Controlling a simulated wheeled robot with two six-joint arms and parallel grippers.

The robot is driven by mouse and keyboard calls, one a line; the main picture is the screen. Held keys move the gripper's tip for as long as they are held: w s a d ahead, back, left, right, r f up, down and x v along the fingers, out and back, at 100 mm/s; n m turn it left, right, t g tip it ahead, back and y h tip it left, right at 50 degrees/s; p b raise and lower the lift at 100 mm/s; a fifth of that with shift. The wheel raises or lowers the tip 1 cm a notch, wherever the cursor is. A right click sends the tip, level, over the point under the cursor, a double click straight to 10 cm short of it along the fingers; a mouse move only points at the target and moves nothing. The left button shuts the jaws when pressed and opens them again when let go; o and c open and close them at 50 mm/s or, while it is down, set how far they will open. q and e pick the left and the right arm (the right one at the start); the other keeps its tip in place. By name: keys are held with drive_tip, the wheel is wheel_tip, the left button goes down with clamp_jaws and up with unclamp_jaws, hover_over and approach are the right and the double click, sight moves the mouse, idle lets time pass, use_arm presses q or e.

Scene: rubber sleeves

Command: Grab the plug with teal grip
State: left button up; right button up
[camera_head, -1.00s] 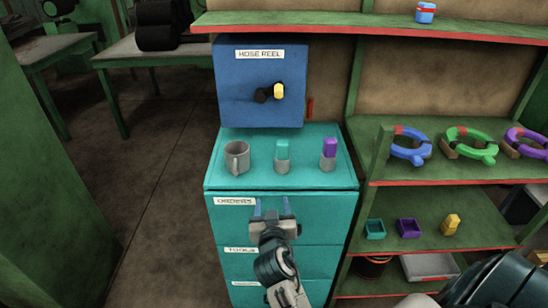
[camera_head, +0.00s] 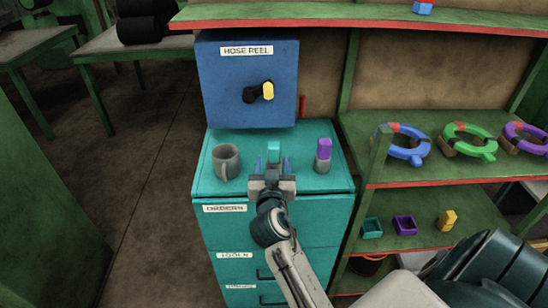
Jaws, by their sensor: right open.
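The plug with the teal grip (camera_head: 273,149) stands upright on top of the teal drawer cabinet (camera_head: 206,174). Its teal top shows between the fingers of my right gripper (camera_head: 272,167), and its grey lower part is mostly hidden behind the gripper. My right gripper is open, with a finger to each side of the plug in the picture; I cannot tell whether it touches it. A similar plug with a purple grip (camera_head: 323,149) stands upright to the right. My left gripper is not in view.
A grey mug (camera_head: 226,161) stands left of the gripper on the cabinet. A blue hose reel box (camera_head: 222,83) is behind. Green shelves (camera_head: 428,179) at the right hold coloured rings (camera_head: 405,154), a teal tray (camera_head: 371,228), a purple tray (camera_head: 405,225) and a yellow piece (camera_head: 446,220).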

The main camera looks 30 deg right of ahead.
drive_tip(key=shift+w+d, duration=0.3)
drive_tip(key=shift+w, duration=0.05)
drive_tip(key=p+x, duration=0.2)
drive_tip(key=x, duration=0.2)
drive_tip(key=shift+w+d+f, duration=0.15)
drive_tip(key=shift+w+d, duration=0.05)
drive_tip(key=shift+d, duration=0.1)
drive_tip(key=shift+w+d+f+p, duration=0.1)
drive_tip(key=shift+w+d+p, duration=0.1)
drive_tip(key=shift+p, duration=0.1)
drive_tip(key=shift+a, duration=0.1)
drive_tip(key=shift+c, duration=0.8)
drive_tip(key=c, duration=0.8)
drive_tip(key=shift+c, duration=1.3)
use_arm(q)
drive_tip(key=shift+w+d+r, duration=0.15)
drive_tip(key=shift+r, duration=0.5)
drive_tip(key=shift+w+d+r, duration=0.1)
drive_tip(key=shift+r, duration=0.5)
